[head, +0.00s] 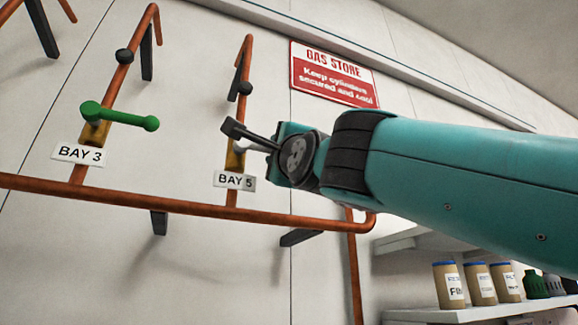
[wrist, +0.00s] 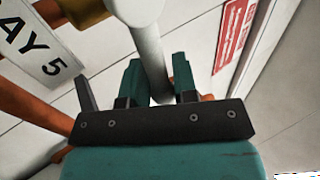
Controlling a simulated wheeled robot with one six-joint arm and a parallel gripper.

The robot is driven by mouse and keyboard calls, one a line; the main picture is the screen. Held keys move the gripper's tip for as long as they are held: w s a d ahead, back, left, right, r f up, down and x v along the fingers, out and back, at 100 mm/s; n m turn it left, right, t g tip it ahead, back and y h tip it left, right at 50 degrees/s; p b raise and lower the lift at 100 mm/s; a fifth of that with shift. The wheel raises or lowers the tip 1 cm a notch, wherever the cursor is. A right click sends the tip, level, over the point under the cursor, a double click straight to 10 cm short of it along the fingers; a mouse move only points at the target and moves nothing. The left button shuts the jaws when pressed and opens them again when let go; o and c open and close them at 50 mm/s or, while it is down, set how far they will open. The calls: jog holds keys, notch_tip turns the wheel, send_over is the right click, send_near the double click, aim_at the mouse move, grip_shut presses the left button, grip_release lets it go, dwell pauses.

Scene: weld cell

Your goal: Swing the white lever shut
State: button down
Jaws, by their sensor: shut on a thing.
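The white lever (head: 242,146) is on the BAY 5 valve, on the upright copper pipe. In the head view only a small piece of it shows, by my gripper (head: 256,139). In the wrist view the lever (wrist: 148,50) runs down from the valve between the two teal fingers of my gripper (wrist: 160,82), which are shut on it. The brass valve body (head: 234,160) sits just above the BAY 5 label (head: 234,181). In the head view the arm and gripper hide most of the lever.
A green lever (head: 120,116) is on the BAY 3 valve to the left. A long copper pipe (head: 130,201) runs across below both valves on brackets. A red GAS STORE sign (head: 333,74) hangs above my arm. Shelves with jars (head: 480,282) are at lower right.

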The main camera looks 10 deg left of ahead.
jog(key=shift+f, duration=0.1)
jog(key=c, duration=1.1)
grip_release()
jog(key=shift+s, duration=0.1)
jog(key=shift+s+d+f+b, duration=0.15)
jog(key=shift+f+b, duration=0.15)
jog(key=shift+b, duration=0.15)
jog(key=b+v, duration=1.2)
jog(key=v, duration=0.4)
jog(key=shift+s+d, duration=0.2)
jog(key=shift+s, duration=0.1)
jog(key=shift+f, duration=0.1)
